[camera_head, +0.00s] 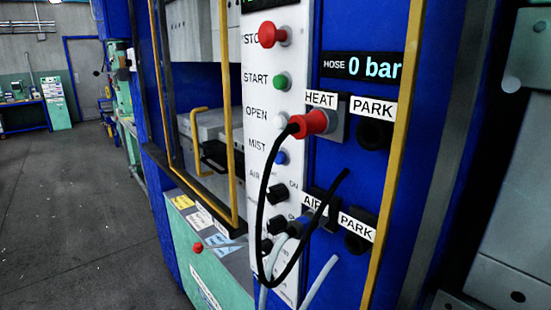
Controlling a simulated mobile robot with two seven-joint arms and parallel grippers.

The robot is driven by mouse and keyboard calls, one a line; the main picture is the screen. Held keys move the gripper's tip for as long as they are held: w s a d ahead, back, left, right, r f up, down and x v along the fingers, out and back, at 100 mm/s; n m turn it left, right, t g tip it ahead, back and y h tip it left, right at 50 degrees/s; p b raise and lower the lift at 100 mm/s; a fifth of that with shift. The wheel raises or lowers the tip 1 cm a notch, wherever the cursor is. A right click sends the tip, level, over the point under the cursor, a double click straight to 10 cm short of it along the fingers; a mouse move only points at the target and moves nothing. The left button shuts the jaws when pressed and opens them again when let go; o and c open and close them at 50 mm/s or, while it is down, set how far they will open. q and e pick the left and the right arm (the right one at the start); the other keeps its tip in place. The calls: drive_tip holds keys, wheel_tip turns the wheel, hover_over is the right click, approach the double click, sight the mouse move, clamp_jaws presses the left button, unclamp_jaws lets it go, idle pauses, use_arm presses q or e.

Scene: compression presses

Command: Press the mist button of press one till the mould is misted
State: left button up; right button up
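The white control panel (262,88) of the press stands in the middle of the view. Its mist button (281,157) is small and blue, beside the MIST label (257,144), below the white open button (281,119). A black cable passes close to the mist button, which is still visible. Grey blocks (211,121) show inside the press behind the yellow-edged guard; I cannot tell which is the mould or whether it is misted. No number for the press is readable. Neither of my grippers is in view.
A red plug (315,122) sits at the HEAT socket, with the black cable (263,205) looping below. Pale hoses (318,281) hang near the AIR socket. The stop button (270,34) is red, the start button (281,82) green. Open floor (85,200) lies left.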

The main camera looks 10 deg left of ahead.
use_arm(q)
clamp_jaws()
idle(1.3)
